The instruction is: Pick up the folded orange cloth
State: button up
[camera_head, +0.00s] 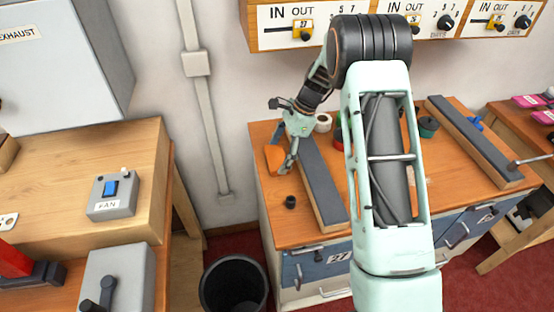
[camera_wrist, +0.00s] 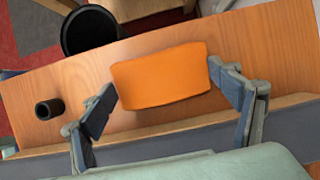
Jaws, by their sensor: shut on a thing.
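The folded orange cloth (camera_wrist: 160,78) is a block-like orange piece in the middle of the wrist view. In the head view the cloth (camera_head: 274,158) shows at the left end of the wooden bench top (camera_head: 262,193), partly covered by my gripper. My gripper (camera_head: 281,158) reaches down at the cloth, beside the long grey-topped bar. In the wrist view my gripper (camera_wrist: 165,92) has one finger at each side edge of the cloth and is shut on it. I cannot tell whether the cloth touches the bench top.
A long grey-topped wooden bar (camera_head: 318,180) lies right beside my gripper. A small black cup (camera_head: 290,202) stands near the cloth, also in the wrist view (camera_wrist: 49,109). A black bin (camera_head: 234,285) stands on the floor below. White tape (camera_head: 323,122) lies behind the bar.

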jog(key=shift+r, duration=0.1)
jog(key=shift+r, duration=0.55)
jog(key=s+d+r+b, duration=0.2)
jog(key=s+d+r, duration=0.4)
jog(key=s+r, duration=0.5)
jog(key=shift+s+d+r, duration=0.3)
jog(key=shift+s+r, duration=0.05)
jog(key=shift+s, duration=0.35)
jog(key=o, duration=0.3)
jog(key=shift+c, duration=1.4)
jog(key=shift+f, duration=0.1)
